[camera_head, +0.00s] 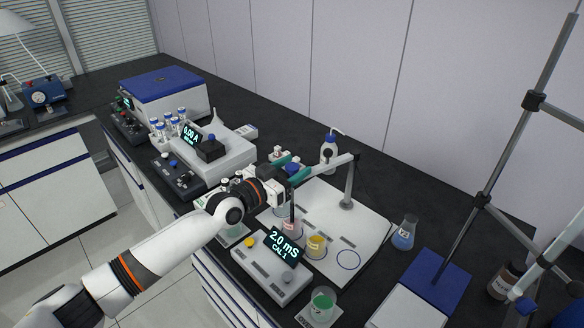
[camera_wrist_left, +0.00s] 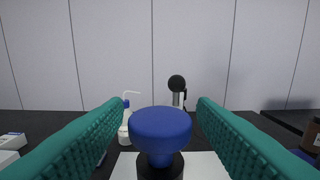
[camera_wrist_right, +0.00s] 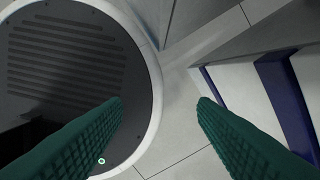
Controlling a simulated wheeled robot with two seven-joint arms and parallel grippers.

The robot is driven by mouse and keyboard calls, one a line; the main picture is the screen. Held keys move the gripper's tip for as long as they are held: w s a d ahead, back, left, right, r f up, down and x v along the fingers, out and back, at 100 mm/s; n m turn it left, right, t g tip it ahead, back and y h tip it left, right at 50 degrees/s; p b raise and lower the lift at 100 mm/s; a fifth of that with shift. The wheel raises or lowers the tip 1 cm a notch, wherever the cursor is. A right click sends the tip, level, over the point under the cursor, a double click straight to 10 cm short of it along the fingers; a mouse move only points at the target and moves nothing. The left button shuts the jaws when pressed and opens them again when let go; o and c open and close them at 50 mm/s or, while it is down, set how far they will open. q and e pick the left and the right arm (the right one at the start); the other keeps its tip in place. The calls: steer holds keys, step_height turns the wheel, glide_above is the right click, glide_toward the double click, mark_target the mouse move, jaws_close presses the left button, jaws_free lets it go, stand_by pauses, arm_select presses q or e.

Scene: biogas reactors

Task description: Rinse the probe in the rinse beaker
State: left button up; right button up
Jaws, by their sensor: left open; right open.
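A blue knob (camera_wrist_left: 160,125) on a dark collar stands between the teal fingers of my left gripper (camera_wrist_left: 160,104). The fingers are open, with a gap on both sides of the knob. In the head view my left gripper (camera_head: 290,170) is at the end of the stand's swing arm (camera_head: 328,168). A dark probe (camera_head: 292,208) hangs below, over or in a beaker with pinkish liquid (camera_head: 291,229); its tip is hard to tell. A beaker with yellow liquid (camera_head: 316,246) stands beside it. I cannot tell which is the rinse beaker. My right gripper (camera_wrist_right: 160,103) is open and empty above the floor.
The white tray (camera_head: 374,228) has a bare blue ring (camera_head: 348,259). The meter (camera_head: 272,268) reads 2.0 mS. A green-liquid beaker (camera_head: 322,303), blue-liquid flask (camera_head: 403,234) and wash bottle (camera_head: 329,152) stand around. A tall metal stand (camera_head: 505,150) rises at right.

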arm_select(q)
jaws_close()
step_height(320, 180, up, 8)
steer(key=p, duration=0.4)
steer(key=shift+f+p, duration=0.15)
steer(key=shift+p, duration=0.25)
steer(key=shift+r, duration=0.35)
steer(key=shift+w, duration=0.1)
steer(key=shift+r, duration=0.15)
jaws_free()
